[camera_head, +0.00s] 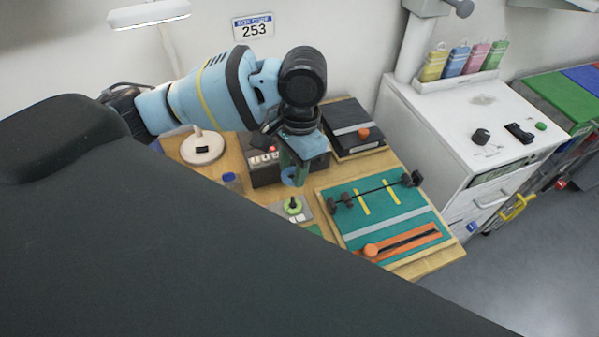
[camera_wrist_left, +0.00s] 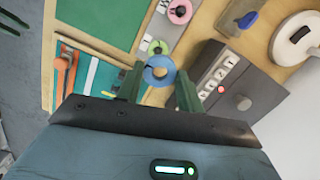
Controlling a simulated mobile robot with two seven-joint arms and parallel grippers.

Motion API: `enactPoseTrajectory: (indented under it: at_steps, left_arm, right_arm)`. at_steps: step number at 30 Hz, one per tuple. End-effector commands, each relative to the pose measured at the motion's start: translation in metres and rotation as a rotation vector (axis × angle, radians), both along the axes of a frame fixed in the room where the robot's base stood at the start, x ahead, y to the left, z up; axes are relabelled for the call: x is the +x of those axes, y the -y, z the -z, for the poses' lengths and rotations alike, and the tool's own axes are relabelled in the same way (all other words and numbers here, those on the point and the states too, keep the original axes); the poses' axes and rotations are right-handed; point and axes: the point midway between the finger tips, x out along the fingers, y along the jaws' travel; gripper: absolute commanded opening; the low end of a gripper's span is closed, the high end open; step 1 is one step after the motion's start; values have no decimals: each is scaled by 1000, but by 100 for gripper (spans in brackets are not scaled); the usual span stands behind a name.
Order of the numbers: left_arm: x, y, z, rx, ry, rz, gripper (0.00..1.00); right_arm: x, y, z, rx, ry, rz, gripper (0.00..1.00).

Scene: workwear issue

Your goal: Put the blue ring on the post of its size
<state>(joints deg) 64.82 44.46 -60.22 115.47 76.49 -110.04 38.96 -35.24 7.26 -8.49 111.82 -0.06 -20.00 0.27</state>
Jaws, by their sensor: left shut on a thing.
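The blue ring (camera_head: 288,179) hangs between the fingers of my left gripper (camera_head: 294,166), above the wooden table. In the left wrist view the ring (camera_wrist_left: 151,80) sits between the two green fingertips (camera_wrist_left: 159,77), which are shut on it. A green ring (camera_head: 294,207) lies around a dark post on a pale base just in front of the gripper; it also shows in the left wrist view (camera_wrist_left: 157,46). Whether a post stands under the blue ring I cannot tell.
A grey box with buttons (camera_head: 263,172) stands close to the gripper. A teal mat (camera_head: 372,224) with a dark bar and an orange strip lies to the right.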

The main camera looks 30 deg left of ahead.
Motion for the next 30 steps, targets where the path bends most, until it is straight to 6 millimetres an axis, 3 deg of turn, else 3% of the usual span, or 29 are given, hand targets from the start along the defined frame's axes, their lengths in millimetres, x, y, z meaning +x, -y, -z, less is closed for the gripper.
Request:
enactPoseTrajectory:
  at_steps: [11,30]
  left_arm:
    - [0,-1,5,0,0,-4,16]
    - [0,-1,54,0,-1,-3,16]
  right_arm:
    - [-1,1,1,-1,-3,1,36]
    - [-3,1,3,-2,-8,1,36]
